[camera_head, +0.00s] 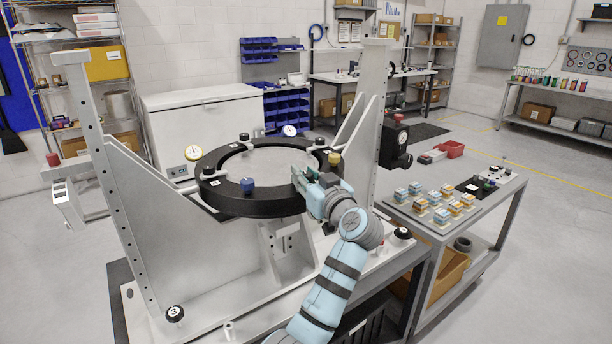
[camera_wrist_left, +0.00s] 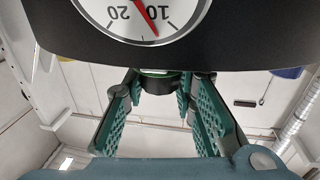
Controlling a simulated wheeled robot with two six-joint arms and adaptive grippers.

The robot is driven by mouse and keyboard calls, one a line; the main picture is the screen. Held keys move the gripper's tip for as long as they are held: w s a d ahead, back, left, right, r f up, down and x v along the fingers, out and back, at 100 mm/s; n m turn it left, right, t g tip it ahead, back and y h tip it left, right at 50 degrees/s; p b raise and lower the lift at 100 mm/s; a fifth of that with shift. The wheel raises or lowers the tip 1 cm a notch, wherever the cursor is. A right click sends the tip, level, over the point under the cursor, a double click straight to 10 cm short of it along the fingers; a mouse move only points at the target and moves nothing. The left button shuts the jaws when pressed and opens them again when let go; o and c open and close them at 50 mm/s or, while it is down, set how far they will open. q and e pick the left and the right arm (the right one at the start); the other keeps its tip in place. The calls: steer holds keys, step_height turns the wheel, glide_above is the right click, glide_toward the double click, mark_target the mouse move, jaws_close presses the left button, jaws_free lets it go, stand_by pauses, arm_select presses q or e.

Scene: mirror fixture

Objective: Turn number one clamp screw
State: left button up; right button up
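The black mirror ring (camera_head: 270,204) lies in the grey fixture in the head view. On its rim stand a blue knob (camera_head: 248,187), a yellow knob (camera_head: 334,158) and several black clamp knobs, one at the left (camera_head: 208,171). White number tags sit on the rim; I cannot tell for sure which reads one. My left gripper (camera_head: 304,182) is at the ring's right front, below the yellow knob. In the left wrist view its fingers (camera_wrist_left: 158,115) are spread, with a dark, green-edged knob (camera_wrist_left: 157,82) between and beyond them; contact is unclear. My right gripper is out of view.
A dial gauge with a red needle (camera_wrist_left: 140,15) is close above the fingers in the wrist view. A tall grey upright (camera_head: 368,125) rises behind the gripper, with a black box (camera_head: 394,142) beside it. A side table (camera_head: 490,215) holds small coloured blocks.

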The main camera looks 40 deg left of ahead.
arm_select(q)
jaws_close()
steer(key=n+g+y+b, duration=0.1)
steer(key=g+b, duration=0.1)
steer(key=b, duration=0.1)
steer(key=n+g+b, duration=0.2)
steer(key=g+b, duration=0.1)
steer(key=b, duration=0.1)
steer(key=shift+w+f+y, duration=0.1)
steer(key=shift+f+y, duration=0.3)
steer(key=shift+r+n+g+b, duration=0.35)
steer(key=shift+n+g, duration=0.45)
steer(key=shift+g, duration=0.2)
steer(key=o, duration=0.9)
jaws_free()
steer(key=d, duration=0.8)
steer(key=s+d, duration=0.1)
steer(key=d, duration=0.3)
